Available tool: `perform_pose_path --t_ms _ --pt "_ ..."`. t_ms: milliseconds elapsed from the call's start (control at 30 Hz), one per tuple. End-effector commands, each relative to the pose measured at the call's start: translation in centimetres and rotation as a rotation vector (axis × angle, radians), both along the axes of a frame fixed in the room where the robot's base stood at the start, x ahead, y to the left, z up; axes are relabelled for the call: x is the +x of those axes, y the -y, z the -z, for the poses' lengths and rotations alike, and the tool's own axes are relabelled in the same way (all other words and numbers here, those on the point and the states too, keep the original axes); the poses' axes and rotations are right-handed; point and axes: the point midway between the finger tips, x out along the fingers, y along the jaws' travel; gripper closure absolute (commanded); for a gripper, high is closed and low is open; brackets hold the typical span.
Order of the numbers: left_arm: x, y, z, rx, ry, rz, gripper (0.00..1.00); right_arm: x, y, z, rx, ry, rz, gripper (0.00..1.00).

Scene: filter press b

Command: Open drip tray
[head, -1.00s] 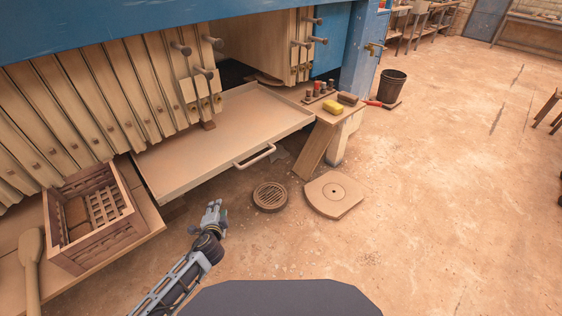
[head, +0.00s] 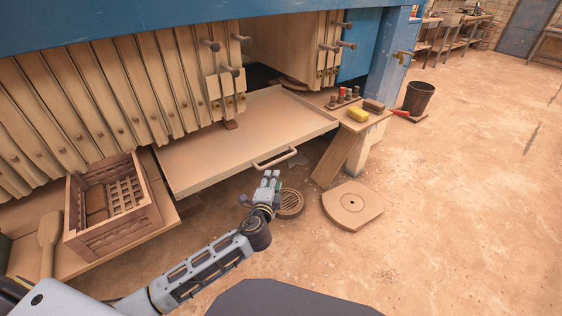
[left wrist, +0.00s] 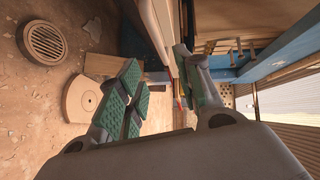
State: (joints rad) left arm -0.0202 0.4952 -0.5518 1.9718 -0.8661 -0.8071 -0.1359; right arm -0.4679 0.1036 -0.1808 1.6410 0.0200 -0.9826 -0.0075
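The drip tray (head: 240,130) is a wide, shallow beige tray sticking out from under the filter press. Its bar handle (head: 275,158) is on the front edge. My left gripper (head: 269,179) is just in front of and below the handle in the head view, with no clear contact. In the left wrist view my left gripper (left wrist: 160,92) is open, its green-padded fingers spread apart with nothing held. The handle cannot be made out clearly there. My right gripper is out of view.
A wooden crate (head: 118,228) and a paddle (head: 48,240) are at left. A small bench with a yellow sponge (head: 357,115) stands right of the tray. A round drain grate (head: 290,204) and a flat slab (head: 352,205) are on the floor. Open floor lies at right.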

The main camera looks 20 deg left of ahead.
Motion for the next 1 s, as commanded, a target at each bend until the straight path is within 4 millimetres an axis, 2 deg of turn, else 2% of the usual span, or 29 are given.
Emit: perform_pose_path --t_ms 367,1000 --pt "0.9 -0.1 0.2 0.0 -0.001 0.0 0.65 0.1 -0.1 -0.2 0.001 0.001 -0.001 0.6" --pt "6.1 -0.7 0.9 0.0 0.0 0.0 0.65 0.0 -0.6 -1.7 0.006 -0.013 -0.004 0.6"
